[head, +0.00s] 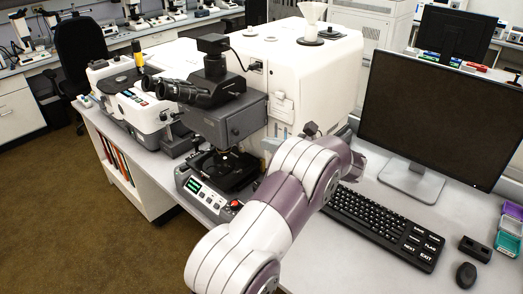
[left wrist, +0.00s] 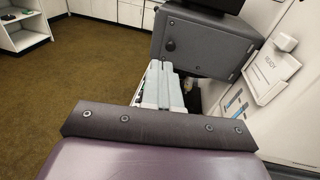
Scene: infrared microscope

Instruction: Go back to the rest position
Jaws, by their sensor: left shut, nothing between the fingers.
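My left arm rises from the bottom of the head view and its wrist is beside the microscope's right side. The arm hides most of my left gripper in that view. In the left wrist view the pale fingers of my left gripper (left wrist: 167,72) are together, with nothing seen between them. They point toward the space below the microscope's grey housing (left wrist: 205,42). The infrared microscope (head: 228,120) has black eyepieces, a dark stage and a control panel with lit displays (head: 195,187). My right gripper is not in view.
A white instrument cabinet (head: 310,70) stands behind the microscope. A monitor (head: 440,110), a keyboard (head: 385,223) and a mouse (head: 466,275) are on the bench at right. Another white instrument (head: 130,100) stands at left. Brown floor (head: 60,200) is open at lower left.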

